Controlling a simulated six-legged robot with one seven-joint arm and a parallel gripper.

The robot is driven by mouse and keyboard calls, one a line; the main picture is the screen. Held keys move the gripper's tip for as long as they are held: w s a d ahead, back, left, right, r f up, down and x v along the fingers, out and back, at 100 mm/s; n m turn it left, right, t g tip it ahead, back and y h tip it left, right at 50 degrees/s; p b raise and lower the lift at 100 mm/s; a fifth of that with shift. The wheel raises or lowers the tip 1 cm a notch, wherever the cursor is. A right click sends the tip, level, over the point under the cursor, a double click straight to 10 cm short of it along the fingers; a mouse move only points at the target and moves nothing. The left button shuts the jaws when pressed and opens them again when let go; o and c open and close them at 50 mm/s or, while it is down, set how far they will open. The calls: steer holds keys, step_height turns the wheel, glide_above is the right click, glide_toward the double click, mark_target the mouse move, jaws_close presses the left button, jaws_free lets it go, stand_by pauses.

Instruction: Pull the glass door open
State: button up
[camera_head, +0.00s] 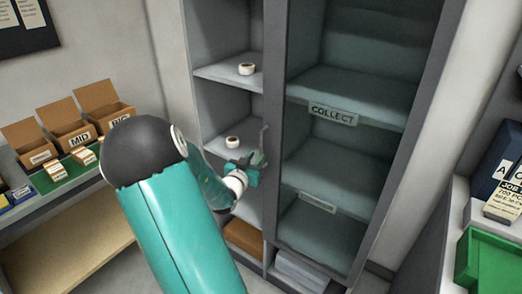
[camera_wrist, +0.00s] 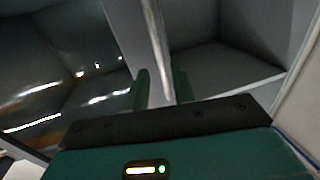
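The glass door (camera_head: 345,160) covers the right bay of the tall grey cabinet and looks shut in the head view. Its dark, reflective pane fills the left of the wrist view (camera_wrist: 60,75). A slim upright bar, seemingly the door handle (camera_wrist: 156,35), runs down between my gripper's fingers. My gripper (camera_head: 257,158) is at the door's left side, at mid height. In the wrist view my gripper (camera_wrist: 161,86) has its two green fingers apart, one on each side of the bar. A gap shows beside the bar; contact is hard to judge.
Cardboard boxes (camera_head: 70,128) stand on a bench at left. A green bin (camera_head: 490,262) sits on a counter at right.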

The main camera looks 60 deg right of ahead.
mark_target(261, 149)
steer(key=d, duration=0.5)
steer(key=shift+w+d, duration=0.15)
steer(key=shift+d, duration=0.2)
jaws_close()
